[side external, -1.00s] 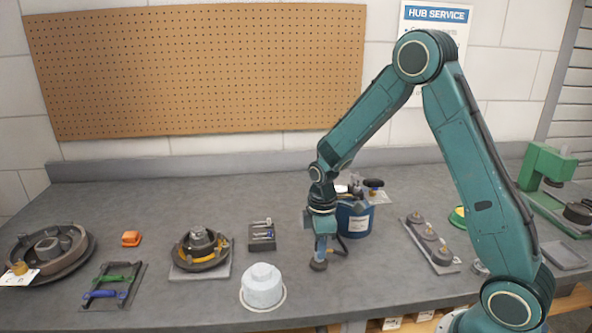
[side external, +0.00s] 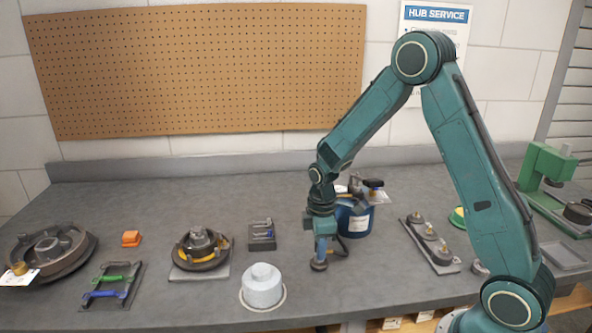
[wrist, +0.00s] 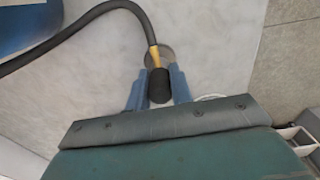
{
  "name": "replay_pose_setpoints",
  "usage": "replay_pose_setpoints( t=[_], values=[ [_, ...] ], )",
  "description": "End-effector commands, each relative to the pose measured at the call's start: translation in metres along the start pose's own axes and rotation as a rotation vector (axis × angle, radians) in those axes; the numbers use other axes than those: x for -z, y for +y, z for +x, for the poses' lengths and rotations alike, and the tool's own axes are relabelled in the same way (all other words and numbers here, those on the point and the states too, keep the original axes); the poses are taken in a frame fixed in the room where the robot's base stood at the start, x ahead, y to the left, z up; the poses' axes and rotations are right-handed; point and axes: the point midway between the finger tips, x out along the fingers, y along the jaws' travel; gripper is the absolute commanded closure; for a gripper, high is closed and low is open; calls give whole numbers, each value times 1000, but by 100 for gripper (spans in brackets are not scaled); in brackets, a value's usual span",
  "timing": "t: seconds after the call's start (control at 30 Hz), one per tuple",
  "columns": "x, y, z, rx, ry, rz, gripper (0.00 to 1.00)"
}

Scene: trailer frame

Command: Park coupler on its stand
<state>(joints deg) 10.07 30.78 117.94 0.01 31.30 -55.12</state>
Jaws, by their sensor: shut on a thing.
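My gripper (side external: 320,252) points down near the front middle of the bench. In the wrist view its two blue fingers (wrist: 157,88) are shut on the coupler (wrist: 159,86), a black end piece with a yellow collar and a dark hose. A round grey-brown stand (wrist: 160,56) shows just behind the coupler. The round base of the stand (side external: 319,266) also shows under the gripper in the side view. I cannot tell whether the coupler is seated on it or just above it. The hose runs toward the blue drum (side external: 354,222).
A white capped cylinder (side external: 262,286) stands left of the gripper. A dark hub on a plate (side external: 201,250) and a small tool block (side external: 262,236) lie farther left. A tray with several fittings (side external: 430,243) is to the right. The bench's front edge is close.

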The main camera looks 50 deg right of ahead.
Motion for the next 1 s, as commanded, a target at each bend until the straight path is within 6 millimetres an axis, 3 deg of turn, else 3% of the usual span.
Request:
replay_pose_setpoints(
  t=[0.73,0.77,0.8,0.9,1.0],
  values=[
    [0,0,2,-1,0,0,100],
    [0,0,2,-1,0,0,76],
    [0,0,2,-1,0,0,68],
    [0,0,2,0,0,0,53],
    [0,0,2,0,0,0,53]
  ],
)
